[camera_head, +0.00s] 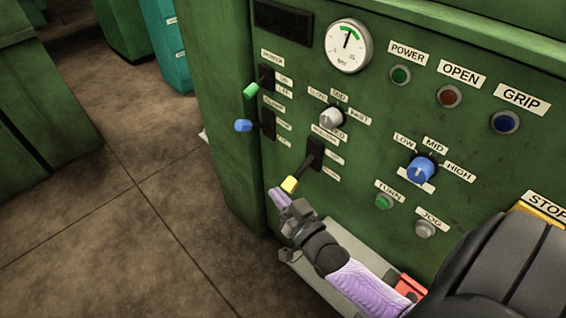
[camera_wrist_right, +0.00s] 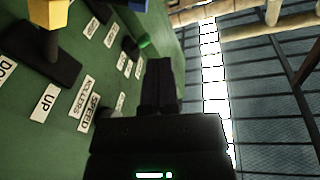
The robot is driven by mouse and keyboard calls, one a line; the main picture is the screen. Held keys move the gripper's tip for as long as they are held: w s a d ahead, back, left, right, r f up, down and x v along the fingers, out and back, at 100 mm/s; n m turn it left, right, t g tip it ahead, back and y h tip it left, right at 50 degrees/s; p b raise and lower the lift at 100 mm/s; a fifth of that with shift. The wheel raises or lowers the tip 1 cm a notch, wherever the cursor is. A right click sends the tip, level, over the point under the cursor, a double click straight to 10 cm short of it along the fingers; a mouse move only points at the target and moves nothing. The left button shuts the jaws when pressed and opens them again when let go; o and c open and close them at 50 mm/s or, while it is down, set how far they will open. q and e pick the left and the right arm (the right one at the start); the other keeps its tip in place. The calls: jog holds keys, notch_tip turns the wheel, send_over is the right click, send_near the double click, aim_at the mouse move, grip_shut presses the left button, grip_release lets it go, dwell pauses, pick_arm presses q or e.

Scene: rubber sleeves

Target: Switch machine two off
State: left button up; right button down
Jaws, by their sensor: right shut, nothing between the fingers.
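A green machine with a control panel (camera_head: 300,170) fills the head view; no machine number is readable. A yellow-tipped lever (camera_head: 289,184) points down and left from its black slot plate. My right gripper (camera_head: 283,203) is shut and empty, just below the yellow tip; I cannot tell whether they touch. In the right wrist view the gripper (camera_wrist_right: 160,85) is dark and shut, and the yellow tip (camera_wrist_right: 50,12) is at the upper left, apart from the fingers. A STOP label (camera_head: 545,206) is at the right edge; what it marks is largely hidden by a dark form. My left gripper is not in view.
A green-tipped lever (camera_head: 251,90) and a blue-tipped lever (camera_head: 243,126) stick out left of the yellow one. A grey knob (camera_head: 331,117), a blue knob (camera_head: 422,169), several buttons and a gauge (camera_head: 349,46) are on the panel. Bare floor (camera_head: 130,210) lies at left.

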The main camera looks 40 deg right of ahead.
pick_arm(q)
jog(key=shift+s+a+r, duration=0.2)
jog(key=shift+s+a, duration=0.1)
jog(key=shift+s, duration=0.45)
pick_arm(e)
notch_tip(320, 180, down, 6)
jog(key=s+a+g, duration=0.1)
jog(key=s+g, duration=0.1)
jog(key=shift+s+r+n+g, duration=0.15)
jog(key=shift+s+n+g, duration=0.15)
jog(key=shift+s+n, duration=0.1)
jog(key=s+a+f+n+g, duration=0.25)
jog(key=s+f+g, duration=0.65)
jog(key=s+f, duration=0.8)
pick_arm(q)
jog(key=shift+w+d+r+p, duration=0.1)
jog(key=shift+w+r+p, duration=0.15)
jog(key=shift+p, duration=0.15)
pick_arm(e)
jog(key=s+f+n+g, duration=0.1)
jog(key=s+f+g, duration=0.2)
jog(key=s, duration=0.7)
jog(key=s+f+n+g, duration=0.2)
jog(key=s+g, duration=0.2)
jog(key=s, duration=0.6)
jog(key=shift+d+f+g, duration=0.4)
jog(key=shift+d, duration=0.05)
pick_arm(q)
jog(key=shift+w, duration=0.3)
